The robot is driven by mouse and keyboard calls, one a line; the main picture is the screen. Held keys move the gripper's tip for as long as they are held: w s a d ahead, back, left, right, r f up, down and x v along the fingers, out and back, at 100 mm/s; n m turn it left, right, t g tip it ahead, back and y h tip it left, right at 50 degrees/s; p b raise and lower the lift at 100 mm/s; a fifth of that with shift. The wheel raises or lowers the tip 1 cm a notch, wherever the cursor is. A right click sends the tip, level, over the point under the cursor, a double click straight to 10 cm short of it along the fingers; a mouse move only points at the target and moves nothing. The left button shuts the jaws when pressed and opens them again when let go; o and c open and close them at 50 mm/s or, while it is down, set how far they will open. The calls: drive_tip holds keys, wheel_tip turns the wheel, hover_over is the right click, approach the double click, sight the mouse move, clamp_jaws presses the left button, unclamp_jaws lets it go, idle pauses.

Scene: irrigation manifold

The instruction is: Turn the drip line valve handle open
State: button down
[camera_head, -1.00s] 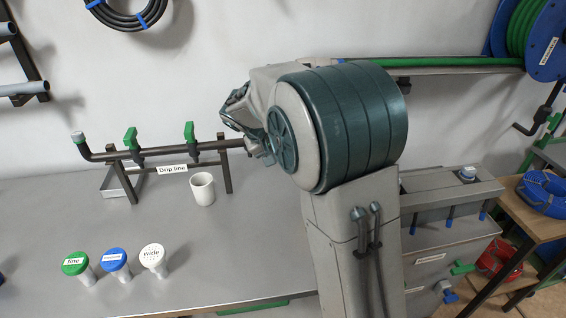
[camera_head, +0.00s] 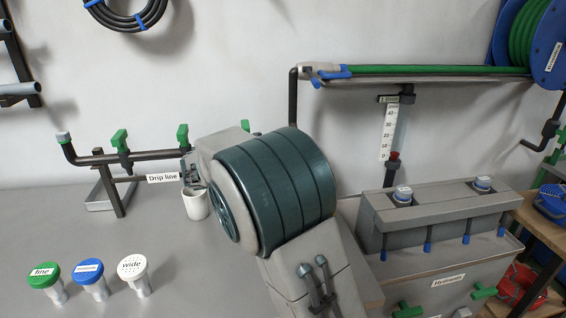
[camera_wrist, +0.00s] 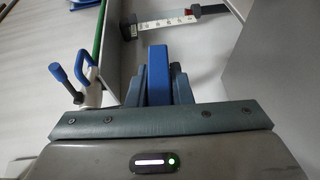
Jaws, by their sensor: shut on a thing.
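The drip line manifold is a dark pipe (camera_head: 140,157) on a stand with a "Drip line" label (camera_head: 162,178). Two green valve handles (camera_head: 120,139) and (camera_head: 183,134) stand upright on it. My gripper (camera_wrist: 158,78) is shut on a blue bar-like handle (camera_wrist: 158,68), which sits between the fingers in the wrist view. In the head view my gripper (camera_head: 190,168) is at the right part of the pipe, mostly hidden by my arm. The blue handle and the pipe's right end are hidden there.
A white cup (camera_head: 195,204) stands just below my gripper. Green, blue and white capped nozzles (camera_head: 133,268) stand at the front left. A grey box with blue levers (camera_head: 435,218), a scale strip (camera_head: 389,132) and a hose shelf (camera_head: 430,81) are to the right.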

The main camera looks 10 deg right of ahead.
drive_tip(key=shift+n+t+h+b, duration=0.35)
drive_tip(key=shift+h+b, duration=0.2)
drive_tip(key=shift+h, duration=0.25)
drive_tip(key=c, duration=1.3)
unclamp_jaws()
drive_tip(key=v, duration=1.3)
drive_tip(key=shift+a+f+p, duration=0.15)
drive_tip(key=shift+a+p, duration=0.15)
drive_tip(key=shift+a, duration=0.1)
drive_tip(key=shift+s, duration=0.1)
